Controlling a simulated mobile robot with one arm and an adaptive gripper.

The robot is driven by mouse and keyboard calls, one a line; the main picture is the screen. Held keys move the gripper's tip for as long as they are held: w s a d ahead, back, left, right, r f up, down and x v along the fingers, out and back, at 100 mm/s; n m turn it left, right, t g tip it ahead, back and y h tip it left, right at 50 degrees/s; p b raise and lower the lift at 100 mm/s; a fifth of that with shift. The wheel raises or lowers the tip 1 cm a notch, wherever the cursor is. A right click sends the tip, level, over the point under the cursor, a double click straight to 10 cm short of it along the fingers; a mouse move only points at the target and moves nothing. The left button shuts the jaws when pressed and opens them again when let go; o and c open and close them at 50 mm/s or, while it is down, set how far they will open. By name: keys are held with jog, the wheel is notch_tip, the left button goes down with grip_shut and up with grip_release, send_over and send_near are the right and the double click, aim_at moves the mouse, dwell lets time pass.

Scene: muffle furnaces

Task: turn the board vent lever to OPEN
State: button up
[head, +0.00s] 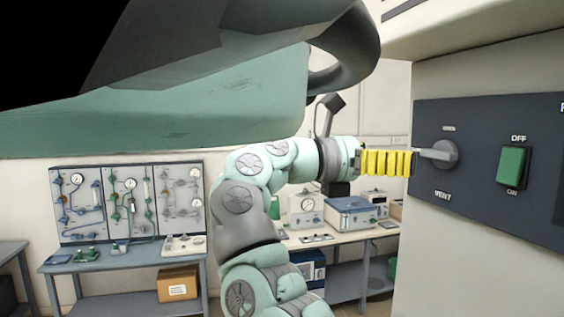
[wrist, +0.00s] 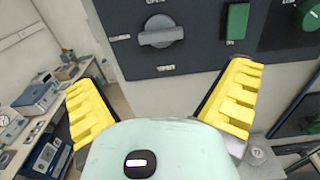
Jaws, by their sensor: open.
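The vent lever (head: 445,153) is a grey knob with a bar handle on the dark board (head: 480,110), above the word VENT. Its handle lies level and points left in the head view; the small label above it is too blurred to read. In the wrist view the lever (wrist: 160,32) is ahead of my gripper, with its bar about level. My gripper (head: 409,162) has yellow ribbed fingers and is close to the handle's left end in the head view; contact cannot be told. In the wrist view my gripper (wrist: 162,78) is wide open and empty.
A green OFF/ON switch (head: 512,165) sits right of the lever. The board is on a pale cabinet (head: 425,250). Behind stand a bench with a blue instrument box (head: 352,215) and gauge panels (head: 130,200) on the wall at left.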

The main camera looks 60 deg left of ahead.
aim_at(434, 155)
jog(key=p+x, duration=0.3)
jog(key=x, duration=0.2)
jog(key=p+x, duration=0.4)
jog(key=x, duration=0.1)
jog(key=shift+s+d+r, duration=0.1)
jog(key=shift+r, duration=0.1)
jog(key=shift+w+d+f+p, duration=0.15)
jog(key=shift+w+p, duration=0.2)
jog(key=shift+w, duration=0.3)
jog(key=c, duration=1.1)
